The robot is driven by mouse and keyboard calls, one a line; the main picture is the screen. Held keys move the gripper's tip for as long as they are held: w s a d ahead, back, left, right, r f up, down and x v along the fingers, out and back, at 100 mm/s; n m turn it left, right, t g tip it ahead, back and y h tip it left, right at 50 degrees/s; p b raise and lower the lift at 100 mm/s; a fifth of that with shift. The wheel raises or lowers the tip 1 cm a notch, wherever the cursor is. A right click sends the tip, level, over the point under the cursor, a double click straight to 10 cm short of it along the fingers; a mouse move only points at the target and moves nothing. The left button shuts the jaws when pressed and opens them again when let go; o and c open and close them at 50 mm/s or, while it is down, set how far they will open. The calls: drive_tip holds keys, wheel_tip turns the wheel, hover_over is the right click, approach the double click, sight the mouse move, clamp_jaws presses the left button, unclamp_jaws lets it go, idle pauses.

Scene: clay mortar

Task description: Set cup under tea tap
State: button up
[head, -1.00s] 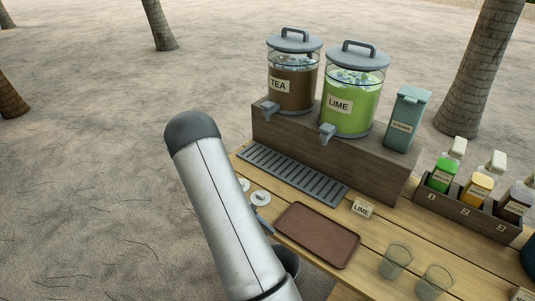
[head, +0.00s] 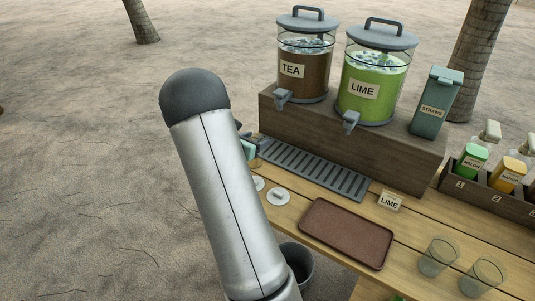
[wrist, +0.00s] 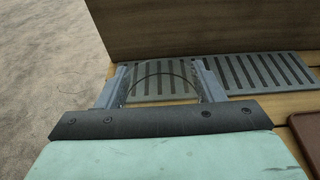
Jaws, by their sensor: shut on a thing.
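The tea dispenser (head: 305,62), labelled TEA, stands on a wooden riser, with its grey tap (head: 283,97) at the front over the slatted drip tray (head: 345,184). My gripper (wrist: 163,78) is shut on a clear cup (wrist: 160,88), whose curved rim shows between the fingers in the wrist view. The drip tray (wrist: 262,72) lies behind and below the cup there, in front of the riser. In the head view my arm hides most of the gripper and the cup; a part shows at the drip tray's left end. The cup's base is hidden.
The lime dispenser (head: 372,82) and a straw box (head: 437,103) stand right on the riser (head: 350,143). A brown tray (head: 347,233), a LIME card (head: 390,201), two glasses (head: 438,256) and small lids (head: 278,197) are on the table. A bin (head: 297,263) stands below its edge.

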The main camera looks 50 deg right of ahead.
drive_tip(key=shift+w+f, duration=0.3)
drive_tip(key=shift+f, duration=0.35)
drive_tip(key=shift+w+d, duration=0.1)
drive_tip(key=shift+d, duration=0.3)
drive_tip(key=p, duration=0.4)
approach(287, 122)
drive_tip(key=d, duration=0.3)
drive_tip(key=w+d+r, duration=0.1)
drive_tip(key=d, duration=0.1)
drive_tip(key=shift+d+r, duration=0.1)
drive_tip(key=shift+d, duration=0.15)
wheel_tip(287, 122, down, 3)
drive_tip(key=shift+d+f+p, duration=0.1)
drive_tip(key=shift+d+p, duration=0.05)
drive_tip(key=shift+p, duration=0.2)
drive_tip(key=shift+f, duration=0.2)
drive_tip(key=shift+f, duration=0.15)
drive_tip(key=o, duration=1.3)
